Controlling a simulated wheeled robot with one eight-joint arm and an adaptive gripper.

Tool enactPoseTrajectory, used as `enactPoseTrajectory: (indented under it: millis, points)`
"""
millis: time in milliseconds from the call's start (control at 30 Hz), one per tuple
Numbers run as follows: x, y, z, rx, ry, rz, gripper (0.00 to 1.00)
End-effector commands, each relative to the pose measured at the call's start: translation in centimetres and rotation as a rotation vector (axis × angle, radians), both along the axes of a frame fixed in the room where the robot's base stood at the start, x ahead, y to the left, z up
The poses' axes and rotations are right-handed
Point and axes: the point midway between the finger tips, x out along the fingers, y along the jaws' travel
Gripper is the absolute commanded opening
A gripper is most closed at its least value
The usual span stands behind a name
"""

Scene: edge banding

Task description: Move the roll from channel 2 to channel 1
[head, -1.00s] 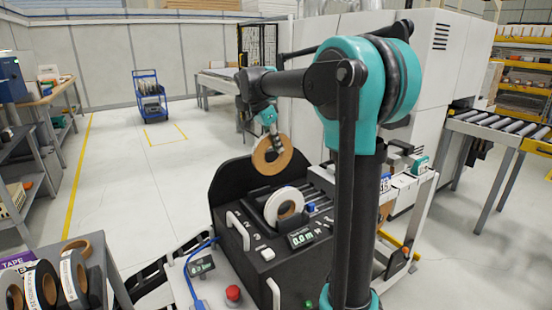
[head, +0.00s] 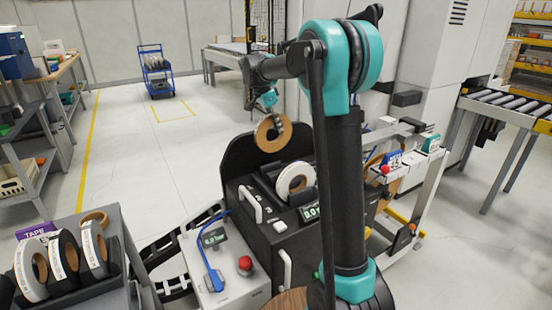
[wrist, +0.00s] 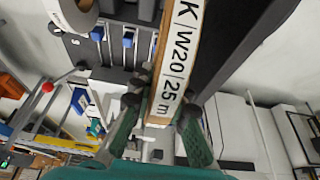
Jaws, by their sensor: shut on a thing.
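My gripper (head: 278,121) is shut on a wood-brown ring-shaped roll (head: 261,140) and holds it upright above the back of the black machine (head: 240,187). In the wrist view, the fingers of my gripper (wrist: 158,100) clasp the brown roll (wrist: 184,36), whose white label reads "K | W20 | 25 m". A white roll (head: 284,181) with a brown core stands in a slot of the machine, below and right of the held roll. The white roll also shows at the top left of the wrist view (wrist: 62,8). My arm hides the machine's right side and some channels.
Several banding rolls (head: 62,262) stand on a grey rack at the lower left. A control box with a red button (head: 245,263) and blue hose is at the machine's front. The machine's black back panel (head: 234,158) rises behind the held roll.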

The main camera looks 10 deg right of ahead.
Motion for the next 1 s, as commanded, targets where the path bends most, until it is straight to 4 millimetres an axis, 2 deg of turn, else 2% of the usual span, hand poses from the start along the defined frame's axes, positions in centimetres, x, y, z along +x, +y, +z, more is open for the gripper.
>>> enactPoseTrajectory:
  millis: [33, 200, 333, 633, 833, 1000]
  points:
    - [0.0, 0.0, -1.3, 0.000, 0.000, 0.000, 0.00]
    - [0.0, 0.0, -5.4, 0.000, 0.000, 0.000, 0.00]
    - [0.0, 0.0, -7.7, 0.000, 0.000, 0.000, 0.00]
    - [0.0, 0.0, -9.9, 0.000, 0.000, 0.000, 0.00]
    - [0.0, 0.0, -12.5, 0.000, 0.000, 0.000, 0.00]
    - [0.0, 0.0, -12.9, 0.000, 0.000, 0.000, 0.00]
